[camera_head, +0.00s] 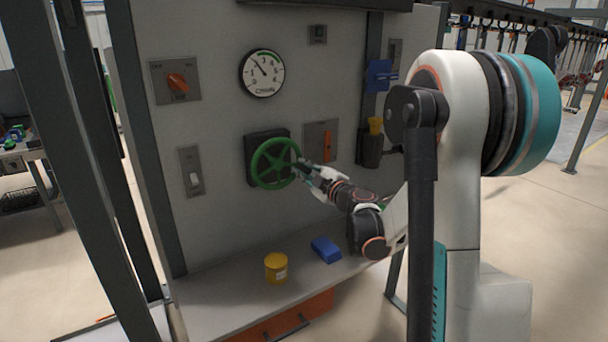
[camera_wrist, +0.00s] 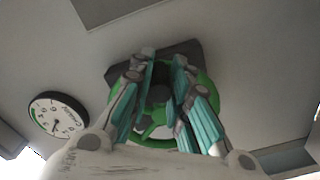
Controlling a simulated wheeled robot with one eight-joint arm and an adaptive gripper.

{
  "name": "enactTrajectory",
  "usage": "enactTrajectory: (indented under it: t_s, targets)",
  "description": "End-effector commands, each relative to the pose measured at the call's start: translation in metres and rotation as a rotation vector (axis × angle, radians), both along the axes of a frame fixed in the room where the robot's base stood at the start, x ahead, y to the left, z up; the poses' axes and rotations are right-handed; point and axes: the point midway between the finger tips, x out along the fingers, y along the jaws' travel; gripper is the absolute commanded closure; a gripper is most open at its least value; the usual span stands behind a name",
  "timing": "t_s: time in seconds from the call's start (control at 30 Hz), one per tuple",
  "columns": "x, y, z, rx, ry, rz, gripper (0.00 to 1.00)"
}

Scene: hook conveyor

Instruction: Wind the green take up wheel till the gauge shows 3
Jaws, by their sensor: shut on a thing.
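The green take up wheel (camera_head: 258,181) is mounted upright on a dark block on the grey panel. It is also in the wrist view (camera_wrist: 211,90), partly hidden behind my fingers. My gripper (camera_head: 302,170) reaches in from the right and is shut on the wheel's right side. In the wrist view my gripper (camera_wrist: 163,72) has its two teal-padded fingers at the wheel, with a narrow gap between them. The round white gauge (camera_head: 263,74) sits above the wheel. Its needle points to the upper left, but the exact reading is too small to tell. The gauge also shows in the wrist view (camera_wrist: 58,115).
Around the wheel are an orange knob (camera_head: 177,82), a white switch (camera_head: 193,178) and an orange lever (camera_head: 327,146). A yellow tub (camera_head: 276,267) and a blue block (camera_head: 326,249) stand on the shelf below. A dark holder (camera_head: 370,148) is on the right.

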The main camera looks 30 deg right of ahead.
Motion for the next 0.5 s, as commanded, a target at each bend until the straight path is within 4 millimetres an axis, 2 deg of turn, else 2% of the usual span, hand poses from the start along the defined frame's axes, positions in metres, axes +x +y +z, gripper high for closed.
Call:
enactTrajectory:
  t_s: [0.5]
  targets:
    - [0.0,0.0,0.039,-0.489,-0.017,0.0,1.0]
